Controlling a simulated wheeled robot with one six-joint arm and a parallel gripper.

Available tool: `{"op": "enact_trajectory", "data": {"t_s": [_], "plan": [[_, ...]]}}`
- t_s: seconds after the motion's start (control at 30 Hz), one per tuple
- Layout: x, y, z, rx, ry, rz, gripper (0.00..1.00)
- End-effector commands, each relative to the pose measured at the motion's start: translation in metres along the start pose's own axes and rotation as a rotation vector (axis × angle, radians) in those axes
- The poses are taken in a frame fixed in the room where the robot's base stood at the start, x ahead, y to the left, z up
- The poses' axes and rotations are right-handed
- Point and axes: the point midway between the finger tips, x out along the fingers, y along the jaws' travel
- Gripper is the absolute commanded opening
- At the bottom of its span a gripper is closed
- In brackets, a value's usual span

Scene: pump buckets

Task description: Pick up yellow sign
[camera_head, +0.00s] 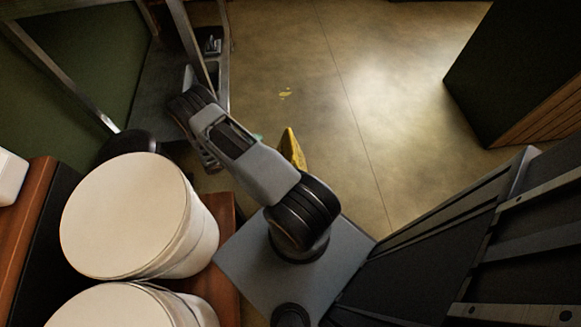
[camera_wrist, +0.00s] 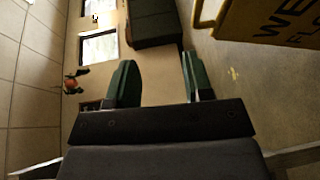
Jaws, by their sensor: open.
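The yellow sign (camera_head: 292,149) stands on the floor just right of my arm in the head view, and its lower part is hidden behind my arm. In the wrist view the sign (camera_wrist: 268,22) fills the upper right corner, with dark lettering partly cut off by the frame edge. My gripper (camera_wrist: 162,80) is open, with its two green fingers apart and nothing between them. The sign is to the right of the fingers, apart from them. In the head view my gripper is mostly hidden behind my arm.
White buckets (camera_head: 125,217) stand at the lower left. A metal-framed structure (camera_head: 180,60) is at the upper left. A dark green block with wooden slats (camera_head: 520,75) is at the right. A small yellow mark (camera_head: 285,93) lies on the floor, and the middle floor is clear.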

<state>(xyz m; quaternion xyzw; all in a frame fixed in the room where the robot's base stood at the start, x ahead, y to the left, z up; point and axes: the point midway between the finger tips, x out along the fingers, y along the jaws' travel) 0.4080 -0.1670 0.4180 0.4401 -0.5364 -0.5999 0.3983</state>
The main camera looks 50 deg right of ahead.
Motion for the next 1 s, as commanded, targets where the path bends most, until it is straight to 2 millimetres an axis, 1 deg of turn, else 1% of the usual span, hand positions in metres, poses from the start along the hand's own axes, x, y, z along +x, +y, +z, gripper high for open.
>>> {"op": "enact_trajectory", "data": {"t_s": [0.03,0.1,0.2,0.27,0.37,0.4,0.6,0.7,0.8,1.0], "plan": [[0.006,-0.029,0.002,0.001,0.024,0.029,0.47],[0.011,-0.049,0.004,0.013,0.056,0.059,0.47],[0.015,-0.067,0.006,0.023,0.089,0.085,0.47],[0.02,-0.074,0.007,0.028,0.099,0.095,0.47],[0.034,-0.077,0.007,0.032,0.109,0.104,0.47],[0.041,-0.077,0.006,0.032,0.109,0.105,0.47],[0.076,-0.073,0.003,0.033,0.11,0.104,0.47],[0.089,-0.072,0.001,0.033,0.111,0.103,0.47],[0.098,-0.07,0.0,0.032,0.113,0.103,0.47],[0.107,-0.07,-0.001,0.032,0.112,0.103,0.47]]}}
